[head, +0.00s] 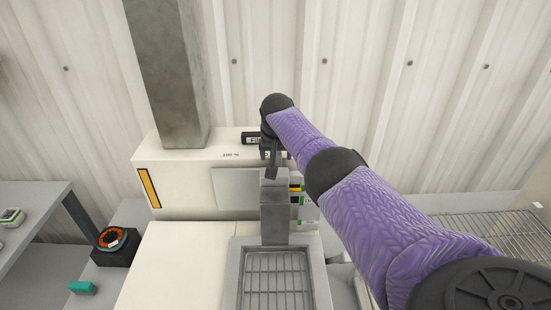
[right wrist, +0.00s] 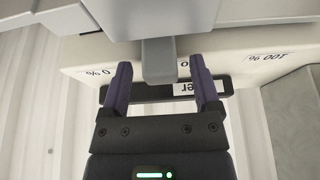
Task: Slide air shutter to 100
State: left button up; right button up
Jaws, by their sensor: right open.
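A cream machine housing (head: 175,172) stands against the wall, with a "100 %" mark (head: 231,155) on its top left. In the right wrist view the text is upside down, with the "0 %" mark (right wrist: 98,72) at left and the "100 %" mark (right wrist: 265,56) at right. A grey tab (right wrist: 158,60), apparently the air shutter's handle, stands between these marks. My right gripper (right wrist: 162,84) is open, its purple fingers on either side of the tab with gaps showing. In the head view my right gripper (head: 272,153) is largely hidden by its own wrist. My left gripper is out of view.
A black label (head: 251,138), partly hidden, sits behind the gripper. A grey square column (head: 170,70) rises from the housing at left. A grey tray with a grid (head: 275,280) lies in front. A wire rack (head: 490,230) is at right.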

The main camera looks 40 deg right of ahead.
grip_shut()
dwell(0.3)
dwell(0.7)
dwell(0.4)
